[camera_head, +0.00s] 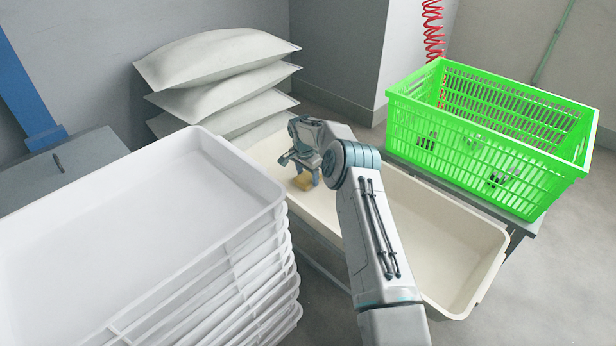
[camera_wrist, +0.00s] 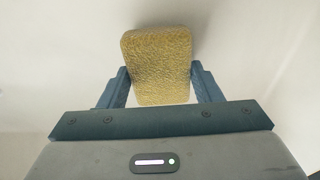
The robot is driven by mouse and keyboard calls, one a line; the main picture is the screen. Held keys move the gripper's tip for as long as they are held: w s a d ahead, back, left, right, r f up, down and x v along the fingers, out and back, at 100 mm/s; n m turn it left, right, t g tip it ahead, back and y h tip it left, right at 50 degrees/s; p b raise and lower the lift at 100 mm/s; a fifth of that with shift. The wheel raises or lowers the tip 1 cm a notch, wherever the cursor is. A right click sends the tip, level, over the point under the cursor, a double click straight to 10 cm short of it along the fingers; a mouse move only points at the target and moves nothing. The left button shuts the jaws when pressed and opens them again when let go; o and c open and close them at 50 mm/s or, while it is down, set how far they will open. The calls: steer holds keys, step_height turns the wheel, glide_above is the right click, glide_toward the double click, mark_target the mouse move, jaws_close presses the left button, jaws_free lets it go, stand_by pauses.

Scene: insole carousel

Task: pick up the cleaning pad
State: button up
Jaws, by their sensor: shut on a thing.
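The cleaning pad (camera_wrist: 158,62) is a yellow, rough-textured block with rounded corners. In the wrist view it sits between the two blue fingers of my gripper (camera_wrist: 160,88), which is shut on it. I cannot tell whether the pad touches the tub floor. My arm hides the middle of the tub.
A stack of white trays (camera_head: 140,185) stands at the left front, close to the tub. Several pale sacks (camera_head: 215,58) are piled behind. A bright green crate (camera_head: 480,140) stands on a grey stand at the right. A red coiled hose (camera_head: 433,30) hangs behind it.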

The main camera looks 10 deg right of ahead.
mark_target(309, 176)
step_height(309, 176, up, 4)
steer(key=shift+d+r+p, duration=0.1)
steer(key=shift+r+p, duration=0.05)
steer(key=shift+p, duration=0.7)
steer(key=s+d+r+p, duration=0.3)
steer(key=s+d+r, duration=0.3)
steer(key=s+d, duration=0.2)
steer(key=shift+d, duration=0.25)
steer(key=shift+r, duration=0.1)
